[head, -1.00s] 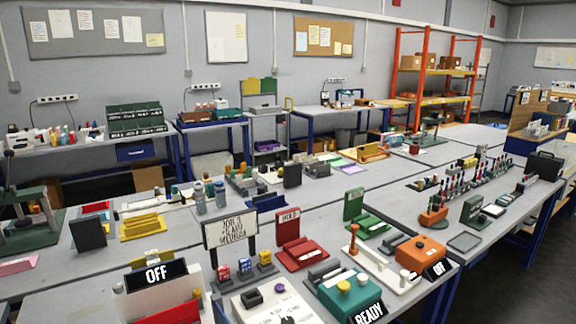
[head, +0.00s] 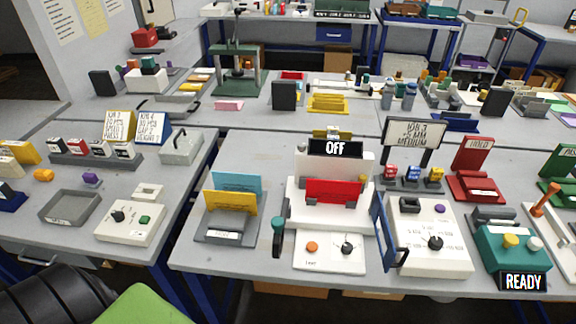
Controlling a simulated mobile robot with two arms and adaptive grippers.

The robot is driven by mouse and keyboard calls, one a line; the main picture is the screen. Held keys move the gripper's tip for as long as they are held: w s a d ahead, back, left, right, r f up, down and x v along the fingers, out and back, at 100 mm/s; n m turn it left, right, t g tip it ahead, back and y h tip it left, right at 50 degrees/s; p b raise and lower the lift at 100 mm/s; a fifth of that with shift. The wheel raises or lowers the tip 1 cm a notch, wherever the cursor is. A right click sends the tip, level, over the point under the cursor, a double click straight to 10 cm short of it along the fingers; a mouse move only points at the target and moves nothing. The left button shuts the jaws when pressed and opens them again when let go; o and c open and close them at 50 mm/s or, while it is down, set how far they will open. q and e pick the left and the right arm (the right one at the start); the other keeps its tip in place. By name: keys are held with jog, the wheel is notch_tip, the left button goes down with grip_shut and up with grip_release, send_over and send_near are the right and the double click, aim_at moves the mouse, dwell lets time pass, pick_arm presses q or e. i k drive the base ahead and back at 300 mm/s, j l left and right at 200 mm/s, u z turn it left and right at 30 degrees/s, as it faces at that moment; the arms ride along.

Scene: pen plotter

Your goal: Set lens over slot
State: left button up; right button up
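I cannot pick out a lens or its slot for certain. A white machine (head: 303,214) with a black "OFF" display (head: 336,148) stands at the front of the middle table, a red plate (head: 333,191) upright on it. Its white front panel (head: 330,262) has an orange button and a black knob. A narrow blue panel with a black handle (head: 383,232) stands upright to its right. Next to that is a white control box (head: 425,262) with a black knob and a purple button.
A grey holder with blue and yellow plates (head: 231,206) stands left of the machine. A teal box (head: 512,252) marked "READY" is at the right. A gap separates the left table, which holds a grey tray (head: 69,207). A green thing (head: 145,306) is at the bottom edge.

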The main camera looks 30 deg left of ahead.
aim_at(278, 223)
jog(key=u, duration=1)
